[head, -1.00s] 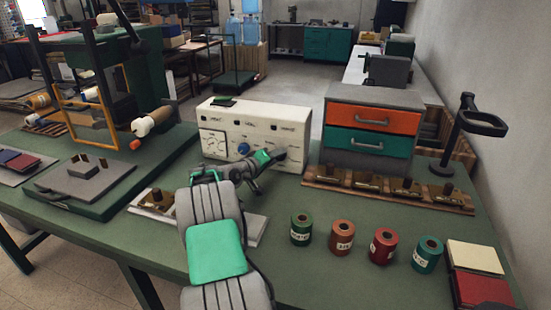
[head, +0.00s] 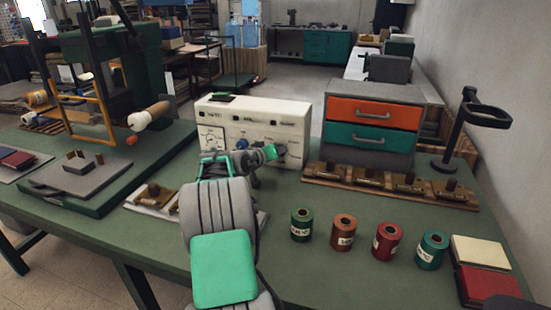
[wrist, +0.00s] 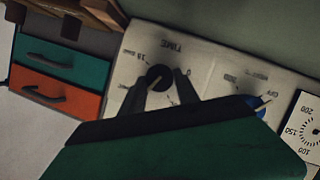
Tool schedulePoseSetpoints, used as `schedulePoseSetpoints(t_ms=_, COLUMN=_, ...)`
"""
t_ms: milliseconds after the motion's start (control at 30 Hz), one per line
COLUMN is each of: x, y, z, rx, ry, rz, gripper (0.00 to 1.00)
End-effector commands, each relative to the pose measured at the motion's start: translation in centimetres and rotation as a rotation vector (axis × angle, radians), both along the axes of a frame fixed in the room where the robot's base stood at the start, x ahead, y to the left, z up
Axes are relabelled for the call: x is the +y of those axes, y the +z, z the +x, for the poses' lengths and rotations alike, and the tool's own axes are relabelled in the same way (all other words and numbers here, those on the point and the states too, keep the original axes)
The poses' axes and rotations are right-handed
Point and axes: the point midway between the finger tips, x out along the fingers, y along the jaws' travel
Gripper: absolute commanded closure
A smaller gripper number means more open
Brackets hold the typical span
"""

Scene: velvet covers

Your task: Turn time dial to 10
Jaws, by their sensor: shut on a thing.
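The cream control box (head: 255,113) stands on the bench with a row of dials on its front. The black time dial (wrist: 160,76) is at the box's right end in the head view; in the wrist view it sits beside the upside-down word TIME. My gripper (wrist: 160,90) is shut on the time dial, with a finger on each side of it. In the head view my gripper (head: 279,151) hides most of the dial. The dial's exact setting is hard to read.
A blue dial (head: 241,144) is left of my gripper. A drawer cabinet (head: 371,92) with orange and teal drawers stands close on the right. Several coloured rolls (head: 344,232) stand in front. A roller frame (head: 105,115) is at left.

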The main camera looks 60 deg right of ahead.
Motion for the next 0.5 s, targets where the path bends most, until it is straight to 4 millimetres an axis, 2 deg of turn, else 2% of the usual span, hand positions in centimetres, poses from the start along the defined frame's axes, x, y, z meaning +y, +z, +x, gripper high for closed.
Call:
schedulePoseSetpoints(t_ms=200, x=-0.05, y=-0.19, z=-0.28, rx=-0.137, ry=-0.002, rz=0.021, gripper=1.0)
schedulePoseSetpoints(t_ms=500, x=-0.05, y=-0.03, z=-0.32, rx=-0.235, ry=-0.001, rz=0.037, gripper=1.0)
